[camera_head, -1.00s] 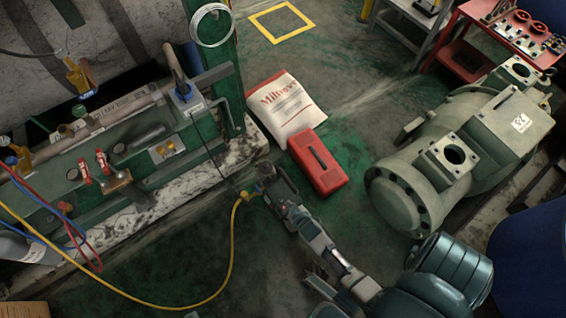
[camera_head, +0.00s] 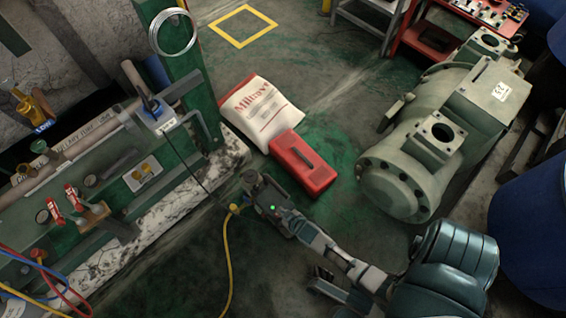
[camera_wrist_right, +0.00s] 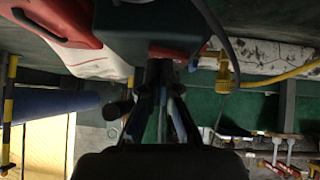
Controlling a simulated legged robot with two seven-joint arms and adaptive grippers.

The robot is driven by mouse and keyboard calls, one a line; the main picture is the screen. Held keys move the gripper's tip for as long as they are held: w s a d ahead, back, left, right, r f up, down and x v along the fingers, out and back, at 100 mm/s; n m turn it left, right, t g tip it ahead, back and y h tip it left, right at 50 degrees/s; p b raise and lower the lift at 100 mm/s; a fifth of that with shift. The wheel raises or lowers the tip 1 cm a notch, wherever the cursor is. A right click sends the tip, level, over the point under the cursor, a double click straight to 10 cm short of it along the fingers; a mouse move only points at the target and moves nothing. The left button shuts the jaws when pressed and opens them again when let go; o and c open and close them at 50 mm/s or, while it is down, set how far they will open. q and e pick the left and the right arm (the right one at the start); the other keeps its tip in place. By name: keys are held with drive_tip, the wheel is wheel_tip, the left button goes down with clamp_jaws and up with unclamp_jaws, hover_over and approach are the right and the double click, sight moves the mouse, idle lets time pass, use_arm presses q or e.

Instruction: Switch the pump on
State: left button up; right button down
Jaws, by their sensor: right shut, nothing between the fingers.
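The pump (camera_head: 262,187) is a dark grey unit on the floor beside the green bench. A yellow hose (camera_head: 228,255) joins its left side by a brass fitting, which also shows in the wrist view (camera_wrist_right: 225,72). A small green light (camera_head: 272,208) glows where the pump and my right gripper overlap in the head view. My right gripper (camera_wrist_right: 160,70) is shut and empty, its fingertips close against the dark pump body (camera_wrist_right: 150,25). I cannot tell whether they touch. The pump's switch is not clearly visible. My left gripper is not in view.
A red toolbox (camera_head: 304,165) and a white bag (camera_head: 262,108) lie just beyond the pump. The green bench (camera_head: 110,185) with pipes and valves stands on the left. A large green compressor (camera_head: 435,145) stands on the right. Open floor lies between toolbox and compressor.

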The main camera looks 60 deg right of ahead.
drive_tip(key=shift+a, duration=0.1)
drive_tip(key=shift+w+a, duration=0.1)
drive_tip(key=shift+a, duration=0.55)
drive_tip(key=shift+r, duration=0.15)
